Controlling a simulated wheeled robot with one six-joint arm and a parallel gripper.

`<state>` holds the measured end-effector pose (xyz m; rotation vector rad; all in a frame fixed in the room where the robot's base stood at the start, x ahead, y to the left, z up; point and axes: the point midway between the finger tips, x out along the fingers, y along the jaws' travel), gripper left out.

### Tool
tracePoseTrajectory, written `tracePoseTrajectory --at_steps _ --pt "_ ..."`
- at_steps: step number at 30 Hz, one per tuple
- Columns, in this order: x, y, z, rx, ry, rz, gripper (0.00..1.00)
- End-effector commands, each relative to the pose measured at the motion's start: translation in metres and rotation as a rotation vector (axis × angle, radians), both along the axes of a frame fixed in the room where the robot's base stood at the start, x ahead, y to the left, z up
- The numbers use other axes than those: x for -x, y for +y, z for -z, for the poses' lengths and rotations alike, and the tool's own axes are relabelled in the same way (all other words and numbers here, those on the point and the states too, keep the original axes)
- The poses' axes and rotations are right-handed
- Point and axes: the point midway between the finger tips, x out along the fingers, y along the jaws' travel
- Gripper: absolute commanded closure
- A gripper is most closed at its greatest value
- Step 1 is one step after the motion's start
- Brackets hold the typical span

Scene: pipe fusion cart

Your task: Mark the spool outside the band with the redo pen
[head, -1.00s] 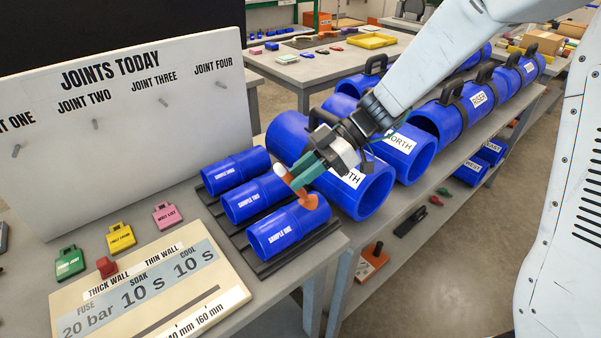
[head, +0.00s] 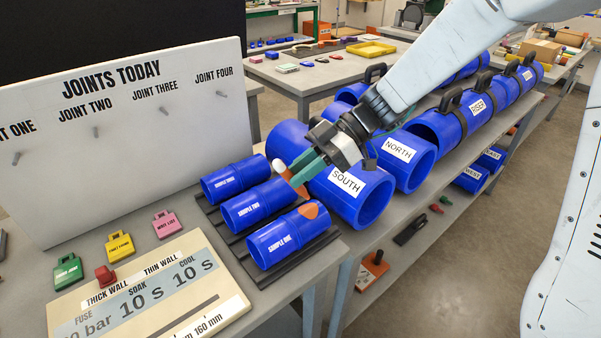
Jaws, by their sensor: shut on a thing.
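Three blue sample spools lie in a black rack on the bench: SAMPLE THREE (head: 232,181), SAMPLE TWO (head: 258,206) and SAMPLE ONE (head: 283,238). SAMPLE ONE has a round orange mark (head: 309,211) on top near its right end. My gripper (head: 296,174) has green fingers shut on the redo pen (head: 281,170), which has a white upper end and an orange lower part. The pen is tilted above the right end of SAMPLE TWO and looks apart from SAMPLE ONE. Its tip is partly hard to make out.
Large blue pipes labelled SOUTH (head: 358,196) and NORTH (head: 409,166) lie close right of the rack. A board (head: 130,130) headed JOINTS TODAY stands behind. Green (head: 68,271), yellow (head: 119,245) and pink (head: 167,224) tags lie by the settings plate (head: 225,306).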

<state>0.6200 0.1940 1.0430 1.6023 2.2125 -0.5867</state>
Motion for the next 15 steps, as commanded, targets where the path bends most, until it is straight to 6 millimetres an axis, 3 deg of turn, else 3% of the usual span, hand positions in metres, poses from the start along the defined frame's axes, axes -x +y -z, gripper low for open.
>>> tracePoseTrajectory --at_steps 15 --pt "0.0 0.0 -0.027 -0.001 -0.002 0.0 0.99"
